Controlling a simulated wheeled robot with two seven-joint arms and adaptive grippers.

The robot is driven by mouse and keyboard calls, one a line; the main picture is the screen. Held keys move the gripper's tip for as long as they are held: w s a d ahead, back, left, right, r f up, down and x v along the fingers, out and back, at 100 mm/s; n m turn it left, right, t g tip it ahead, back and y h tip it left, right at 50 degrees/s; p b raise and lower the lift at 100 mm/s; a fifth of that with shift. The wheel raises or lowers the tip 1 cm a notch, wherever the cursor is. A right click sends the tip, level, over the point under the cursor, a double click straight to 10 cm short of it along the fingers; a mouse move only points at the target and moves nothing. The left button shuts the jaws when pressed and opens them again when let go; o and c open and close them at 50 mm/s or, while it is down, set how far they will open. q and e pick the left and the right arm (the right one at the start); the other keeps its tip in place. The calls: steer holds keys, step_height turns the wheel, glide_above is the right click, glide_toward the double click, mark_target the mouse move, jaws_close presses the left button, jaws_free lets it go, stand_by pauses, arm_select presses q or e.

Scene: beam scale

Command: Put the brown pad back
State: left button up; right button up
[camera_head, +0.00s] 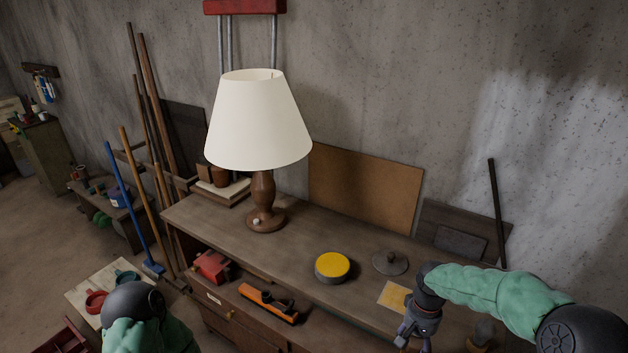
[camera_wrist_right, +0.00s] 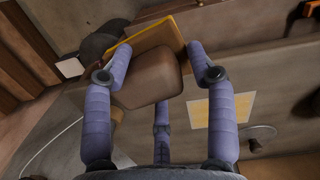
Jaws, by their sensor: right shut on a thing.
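In the right wrist view a brown pad (camera_wrist_right: 150,80), a block with rounded edges, sits between the fingers of my right gripper (camera_wrist_right: 160,76). The gripper is shut on it. A flat brown piece with a yellow edge (camera_wrist_right: 150,36) shows right behind the pad; I cannot tell whether they touch. In the head view my right gripper (camera_head: 411,334) is at the bottom right, by the yellow square (camera_head: 393,295) on the workbench (camera_head: 300,235); the pad cannot be made out there. My left gripper is out of view; only my left arm shows.
A lamp (camera_head: 262,125) stands at the back of the bench. A yellow-topped round tin (camera_head: 332,267) and a grey disc with a knob (camera_head: 390,262) lie near the yellow square. An orange tool (camera_head: 270,301) and a red object (camera_head: 212,266) are on the lower shelf.

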steer(key=w+a+f+n+b, duration=0.3)
steer(key=a+f+b, duration=0.5)
steer(key=f+b, duration=0.55)
steer(key=s+f, duration=0.4)
steer(key=f, duration=0.1)
steer(key=shift+s+d+b, duration=0.15)
steer(key=shift+s+b, duration=0.15)
steer(key=shift+b, duration=0.15)
jaws_close()
